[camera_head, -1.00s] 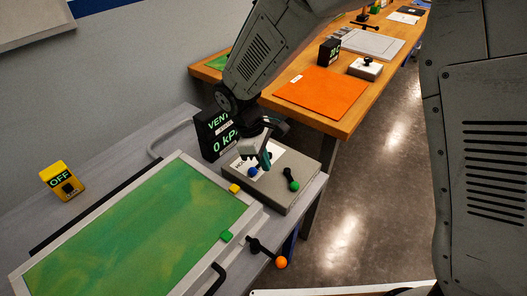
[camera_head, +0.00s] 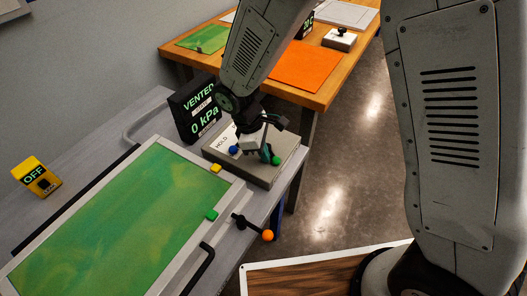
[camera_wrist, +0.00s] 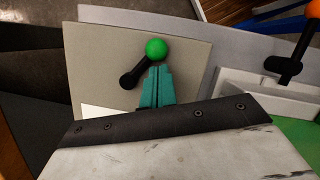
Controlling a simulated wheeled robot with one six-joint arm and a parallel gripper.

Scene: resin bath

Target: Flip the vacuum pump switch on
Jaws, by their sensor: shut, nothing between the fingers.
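A yellow box (camera_head: 36,177) at the far left shows OFF on its display; I cannot read the small label below it clearly. A grey box (camera_head: 286,157) carries a blue-knobbed lever (camera_head: 233,150) and a green-knobbed lever (camera_head: 276,160). A white label on it reads HOLD. My gripper (camera_head: 267,154) is over this box, just left of the green knob. In the wrist view, its teal fingertips (camera_wrist: 156,70) are shut and empty beside the black lever arm, just below the green knob (camera_wrist: 156,49). I cannot tell whether they touch.
A black display (camera_head: 194,110) behind the box reads VENTED and 0 kPa. A green-topped framed panel (camera_head: 110,225) fills the left bench. An orange-knobbed lever (camera_head: 267,235) juts from its right side. A wooden table (camera_head: 318,99) with an orange sheet (camera_head: 305,67) stands behind.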

